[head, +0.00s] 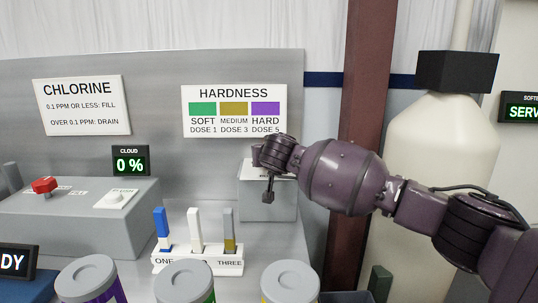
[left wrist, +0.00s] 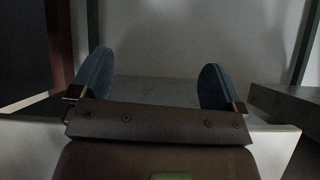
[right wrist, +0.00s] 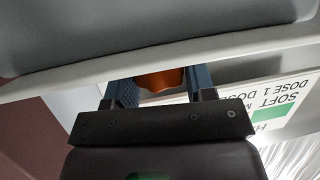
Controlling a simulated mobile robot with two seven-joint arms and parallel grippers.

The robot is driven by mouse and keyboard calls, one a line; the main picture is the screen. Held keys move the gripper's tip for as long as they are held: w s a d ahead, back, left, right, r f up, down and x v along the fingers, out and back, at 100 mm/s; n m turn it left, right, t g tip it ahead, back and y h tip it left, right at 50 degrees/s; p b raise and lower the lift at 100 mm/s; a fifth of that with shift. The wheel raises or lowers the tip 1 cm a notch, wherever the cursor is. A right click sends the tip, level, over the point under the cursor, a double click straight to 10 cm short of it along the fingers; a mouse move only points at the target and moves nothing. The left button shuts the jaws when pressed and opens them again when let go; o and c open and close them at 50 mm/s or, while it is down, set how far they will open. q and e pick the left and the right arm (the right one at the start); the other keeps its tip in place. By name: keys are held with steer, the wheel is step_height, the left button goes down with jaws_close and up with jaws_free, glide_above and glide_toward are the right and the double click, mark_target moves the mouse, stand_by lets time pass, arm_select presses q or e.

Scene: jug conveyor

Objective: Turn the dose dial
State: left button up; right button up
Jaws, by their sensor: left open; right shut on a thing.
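The orange dose dial (right wrist: 160,79) shows in the right wrist view between the two fingers of my right gripper (right wrist: 160,90), which is shut on it. In the head view my right arm reaches in from the right to the grey box (head: 267,205) below the hardness sign. The dial is hidden there behind my wrist, so its setting cannot be read. The hardness sign (head: 234,110) lists soft dose 1, medium dose 3 and hard dose 5. My left gripper (left wrist: 155,78) is open and empty in the left wrist view, and out of the head view.
A rack (head: 198,261) holds a blue strip, a white strip and a grey strip with an olive end. Jugs with grey lids (head: 184,283) stand in front. A large cream tank (head: 440,140) stands right, behind my arm.

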steer(key=shift+m+h, duration=0.5)
steer(key=shift+f, duration=0.1)
steer(key=o, duration=0.9)
steer(key=shift+o, duration=0.2)
